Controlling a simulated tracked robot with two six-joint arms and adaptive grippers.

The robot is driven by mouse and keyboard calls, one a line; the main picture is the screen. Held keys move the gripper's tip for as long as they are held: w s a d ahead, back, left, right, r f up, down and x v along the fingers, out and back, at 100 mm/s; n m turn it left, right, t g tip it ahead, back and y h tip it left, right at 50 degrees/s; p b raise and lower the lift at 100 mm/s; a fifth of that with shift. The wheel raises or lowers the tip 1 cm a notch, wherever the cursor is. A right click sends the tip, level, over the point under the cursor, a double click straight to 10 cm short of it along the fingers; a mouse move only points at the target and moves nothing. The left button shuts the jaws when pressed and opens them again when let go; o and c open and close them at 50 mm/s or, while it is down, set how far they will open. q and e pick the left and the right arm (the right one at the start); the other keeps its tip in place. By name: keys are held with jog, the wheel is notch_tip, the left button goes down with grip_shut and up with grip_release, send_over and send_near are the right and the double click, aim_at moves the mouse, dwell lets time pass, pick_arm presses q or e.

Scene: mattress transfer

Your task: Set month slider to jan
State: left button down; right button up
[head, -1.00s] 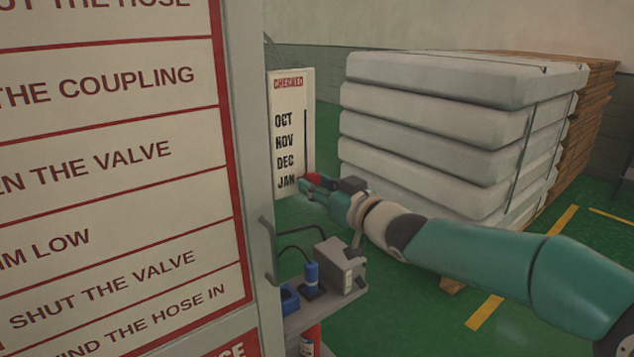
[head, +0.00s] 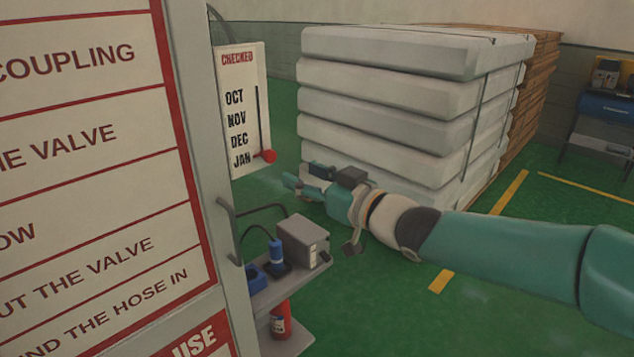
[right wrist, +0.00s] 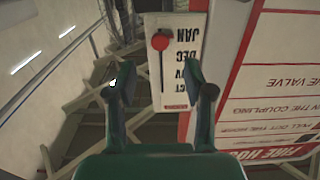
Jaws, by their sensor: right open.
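The white month board (head: 236,130) headed CHECKED lists OCT, NOV, DEC and JAN beside a dark vertical slot. Its red slider knob (head: 265,156) sits at the slot's bottom end, level with JAN. In the right wrist view the board (right wrist: 181,80) appears upside down, with the red knob (right wrist: 160,41) beside JAN. My right gripper (head: 290,184) is open and empty, below and right of the knob and apart from it. Its two fingers (right wrist: 152,80) show in the right wrist view with the board beyond them. My left gripper is out of view.
A large red-and-white instruction sign (head: 95,130) fills the left. Stacked white mattresses (head: 400,100) stand behind my right arm. Green floor (head: 560,215) is open at right.

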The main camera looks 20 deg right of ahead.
jog(key=v, duration=0.3)
dwell(0.5)
jog(key=a+f+m+g+p, duration=0.1)
jog(key=a+f+g, duration=0.2)
jog(key=f, duration=0.8)
jog(key=a+f+m+g, duration=0.2)
jog(key=f, duration=0.9)
jog(key=a+f+m+g+p, duration=0.1)
jog(key=a+f+g, duration=0.2)
jog(key=f, duration=0.8)
jog(key=s+a+f+m+g+h, duration=0.2)
jog(key=s+f+g, duration=0.6)
jog(key=s+f, duration=1.2)
jog(key=s+a, duration=0.1)
jog(key=s, duration=0.3)
